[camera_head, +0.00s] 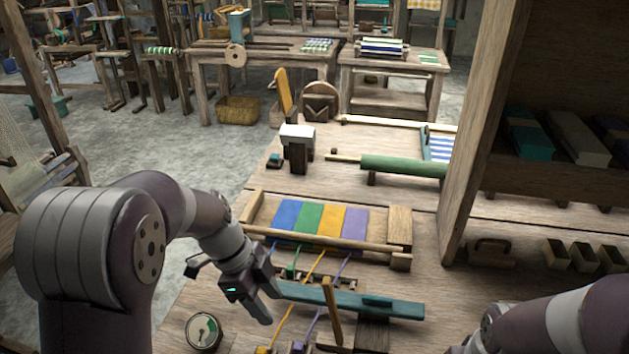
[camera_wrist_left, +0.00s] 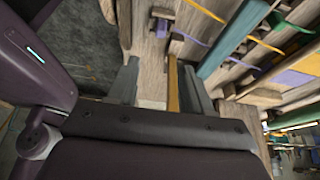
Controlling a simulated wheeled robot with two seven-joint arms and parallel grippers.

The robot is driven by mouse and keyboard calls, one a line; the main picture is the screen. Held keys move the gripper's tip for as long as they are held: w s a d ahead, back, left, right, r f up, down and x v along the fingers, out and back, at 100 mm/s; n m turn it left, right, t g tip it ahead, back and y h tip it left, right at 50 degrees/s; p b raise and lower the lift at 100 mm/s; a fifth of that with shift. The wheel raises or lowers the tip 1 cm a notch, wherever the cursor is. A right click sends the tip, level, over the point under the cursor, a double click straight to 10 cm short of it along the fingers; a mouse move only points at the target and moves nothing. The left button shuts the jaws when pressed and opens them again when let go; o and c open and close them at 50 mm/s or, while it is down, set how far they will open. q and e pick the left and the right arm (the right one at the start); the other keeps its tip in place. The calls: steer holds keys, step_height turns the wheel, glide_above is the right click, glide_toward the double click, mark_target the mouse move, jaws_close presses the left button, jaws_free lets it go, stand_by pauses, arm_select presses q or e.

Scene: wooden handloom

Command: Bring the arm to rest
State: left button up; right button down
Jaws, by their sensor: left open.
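My left gripper (camera_head: 270,305) is over the front of the workbench, beside the teal beater bar (camera_head: 350,300) of the small loom. Its fingers are spread apart with nothing held. In the left wrist view the two fingers of the left gripper (camera_wrist_left: 163,88) stand apart, and a narrow ochre wooden strip (camera_wrist_left: 173,85) shows between them, apparently beyond. My right arm reaches in at the bottom right of the head view; its gripper is out of frame.
The loom's striped cloth (camera_head: 320,220) lies behind the bar, with coloured yarns running forward. A round dial (camera_head: 203,332) sits at the front left. A green roller (camera_head: 403,166) lies farther back. A wooden shelf (camera_head: 480,130) rises at the right.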

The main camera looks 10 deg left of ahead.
arm_select(q)
steer(key=s+a+f+n+t+y+p, duration=0.1)
steer(key=s+n+y, duration=0.3)
steer(key=n, duration=1.4)
steer(key=s+p, duration=0.1)
steer(key=s, duration=0.3)
steer(key=shift+s+a+t+y+p, duration=0.3)
steer(key=shift+s+a+p, duration=0.1)
